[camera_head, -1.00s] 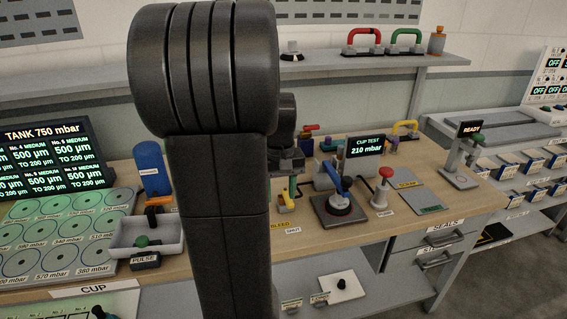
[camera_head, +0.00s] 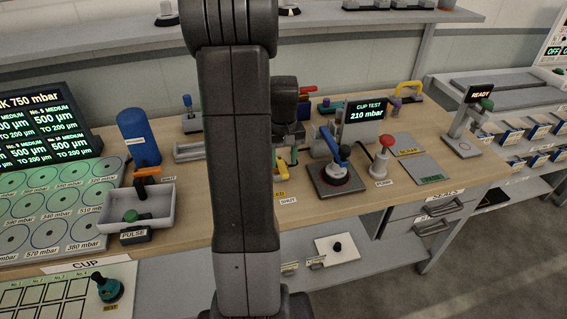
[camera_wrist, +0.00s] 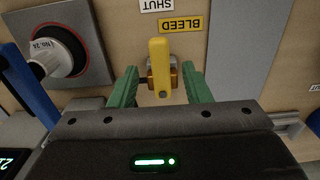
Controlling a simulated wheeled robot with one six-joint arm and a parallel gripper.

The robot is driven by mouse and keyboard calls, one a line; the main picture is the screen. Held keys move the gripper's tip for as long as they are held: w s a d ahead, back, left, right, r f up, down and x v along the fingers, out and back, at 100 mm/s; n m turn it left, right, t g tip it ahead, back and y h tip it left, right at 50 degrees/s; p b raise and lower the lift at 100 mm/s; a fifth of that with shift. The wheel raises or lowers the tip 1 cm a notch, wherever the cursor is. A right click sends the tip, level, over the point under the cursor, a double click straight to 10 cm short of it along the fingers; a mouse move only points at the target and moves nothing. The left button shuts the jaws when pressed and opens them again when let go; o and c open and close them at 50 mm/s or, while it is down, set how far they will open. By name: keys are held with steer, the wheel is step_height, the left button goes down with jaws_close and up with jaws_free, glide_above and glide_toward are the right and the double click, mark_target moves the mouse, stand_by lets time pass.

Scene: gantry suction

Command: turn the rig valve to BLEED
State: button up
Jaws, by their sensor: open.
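The rig valve has a yellow lever (camera_wrist: 158,66) on a brass-coloured body (camera_wrist: 173,75). In the wrist view the lever stands between the two green fingers of my gripper (camera_wrist: 160,88), which is open, with a gap on each side. A yellow BLEED label (camera_wrist: 181,25) and a white SHUT label (camera_wrist: 157,4) lie beyond the lever, upside down in this view. I cannot tell which label the lever is set to. In the head view my arm hides most of the valve; a bit of yellow lever (camera_head: 282,168) and the SHUT label (camera_head: 288,201) show beside it.
A round cup fixture with a blue handle (camera_wrist: 57,50) stands left of the valve in the wrist view. In the head view, the red-topped pump (camera_head: 381,160) and the CUP TEST display (camera_head: 363,113) are to the right. A grey tray (camera_head: 150,207) is to the left.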

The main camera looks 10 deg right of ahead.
mark_target(282, 167)
steer(key=shift+f, duration=1.35)
jaws_close()
